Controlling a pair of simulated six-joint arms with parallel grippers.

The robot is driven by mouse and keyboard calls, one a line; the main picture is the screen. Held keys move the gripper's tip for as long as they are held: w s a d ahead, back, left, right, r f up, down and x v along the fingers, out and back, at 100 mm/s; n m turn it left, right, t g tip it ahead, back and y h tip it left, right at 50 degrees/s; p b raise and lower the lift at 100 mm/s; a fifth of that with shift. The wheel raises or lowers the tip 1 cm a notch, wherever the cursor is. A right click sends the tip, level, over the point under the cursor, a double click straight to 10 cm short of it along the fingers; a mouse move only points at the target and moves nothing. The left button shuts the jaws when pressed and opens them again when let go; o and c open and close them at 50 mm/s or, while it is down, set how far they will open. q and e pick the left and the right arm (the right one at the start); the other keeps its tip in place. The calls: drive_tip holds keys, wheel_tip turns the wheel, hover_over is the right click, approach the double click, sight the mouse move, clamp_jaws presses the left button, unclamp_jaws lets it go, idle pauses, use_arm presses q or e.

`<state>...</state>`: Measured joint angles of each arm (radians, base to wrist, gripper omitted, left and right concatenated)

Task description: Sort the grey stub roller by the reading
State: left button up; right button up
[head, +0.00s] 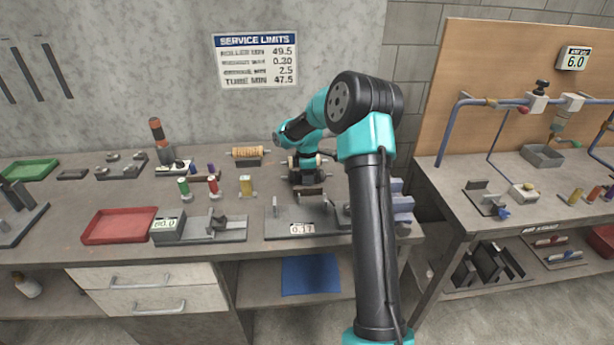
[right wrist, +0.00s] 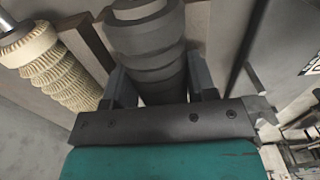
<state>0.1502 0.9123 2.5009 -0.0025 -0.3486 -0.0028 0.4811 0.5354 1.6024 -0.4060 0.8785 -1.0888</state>
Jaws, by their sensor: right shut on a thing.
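The grey stub roller (right wrist: 148,40) is ridged and lies between the two fingers of my right gripper (right wrist: 160,82) in the right wrist view. The gripper is shut on it. In the head view my right gripper (head: 306,178) is over the back middle of the bench, behind a grey fixture plate (head: 275,222) whose display (head: 302,229) reads 0.17. My arm and gripper hide much of the roller there. A second gauge (head: 167,226) at the left has a small display, apparently 50.0. The wall sign (head: 255,60) lists service limits, including roller min 49.5. My left gripper is not in view.
A red tray (head: 120,226) lies at front left and a green tray (head: 30,169) at back left. Small coloured bobbins (head: 214,187) stand mid-bench. A blue mat (head: 310,275) lies on the lower shelf.

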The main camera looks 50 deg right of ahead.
idle(0.3)
drive_tip(key=o, duration=1.2)
wheel_tip(320, 180, up, 17)
drive_tip(key=shift+r, duration=0.2)
wheel_tip(320, 180, up, 7)
idle(1.2)
